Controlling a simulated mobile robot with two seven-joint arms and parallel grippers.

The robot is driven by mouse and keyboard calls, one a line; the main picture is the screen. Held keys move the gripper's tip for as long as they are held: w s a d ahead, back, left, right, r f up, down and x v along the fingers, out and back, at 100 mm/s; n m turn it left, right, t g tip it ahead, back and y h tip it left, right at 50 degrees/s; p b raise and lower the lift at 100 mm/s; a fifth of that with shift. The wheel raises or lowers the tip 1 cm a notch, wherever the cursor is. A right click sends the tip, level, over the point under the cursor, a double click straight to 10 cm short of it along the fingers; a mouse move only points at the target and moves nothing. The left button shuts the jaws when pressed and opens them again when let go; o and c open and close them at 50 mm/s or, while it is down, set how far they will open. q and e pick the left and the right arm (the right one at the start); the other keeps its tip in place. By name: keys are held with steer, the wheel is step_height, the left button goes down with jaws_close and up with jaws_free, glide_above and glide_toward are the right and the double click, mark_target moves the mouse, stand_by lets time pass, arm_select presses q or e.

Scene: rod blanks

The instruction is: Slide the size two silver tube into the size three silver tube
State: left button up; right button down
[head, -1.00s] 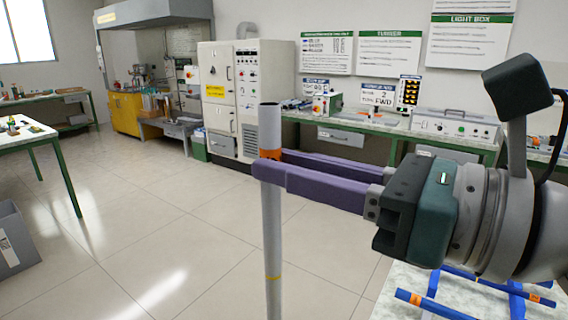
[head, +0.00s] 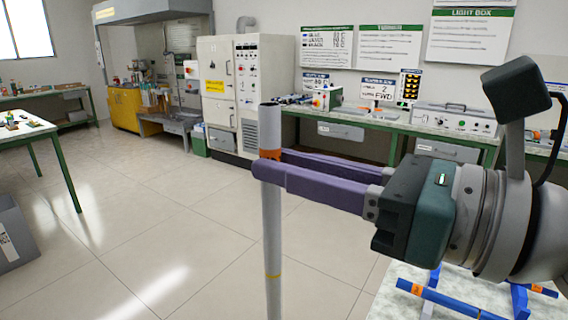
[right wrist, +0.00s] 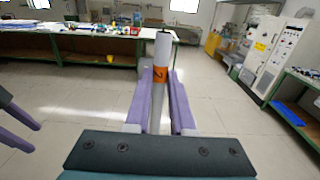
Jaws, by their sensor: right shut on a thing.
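A silver tube (head: 271,225) stands upright in the head view, with an orange band near its top and a thin yellow ring lower down. My right gripper (head: 265,170) is shut on it at the orange band. The right wrist view shows the same tube (right wrist: 161,55) between my purple fingers, with a dark mark on the orange band that I cannot read for certain. The tube's lower end is out of view. My left gripper (right wrist: 36,139) shows at the left edge of the right wrist view, its fingers apart and empty. I see no second silver tube.
Blue tubes with orange bands (head: 440,299) lie on blue supports on a pale table at the lower right, near my right arm. A green-edged bench (head: 390,125) and grey cabinet (head: 218,85) stand behind. A grey bin (head: 12,240) is at the left. The middle floor is clear.

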mark_target(280, 290)
steer(key=shift+f+b, duration=1.05)
steer(key=shift+f, duration=0.3)
steer(key=shift+f+b, duration=1.25)
steer(key=shift+f, duration=0.2)
steer(key=shift+f+b, duration=0.7)
steer(key=shift+f, duration=0.15)
steer(key=shift+f+b, duration=1.15)
steer(key=shift+f, duration=0.2)
steer(key=shift+f+b, duration=0.65)
steer(key=shift+f, duration=0.05)
steer(key=shift+f+b, duration=1)
steer(key=shift+f, duration=0.15)
steer(key=shift+f+b, duration=0.7)
steer(key=shift+f, duration=0.15)
steer(key=c, duration=0.7)
jaws_free()
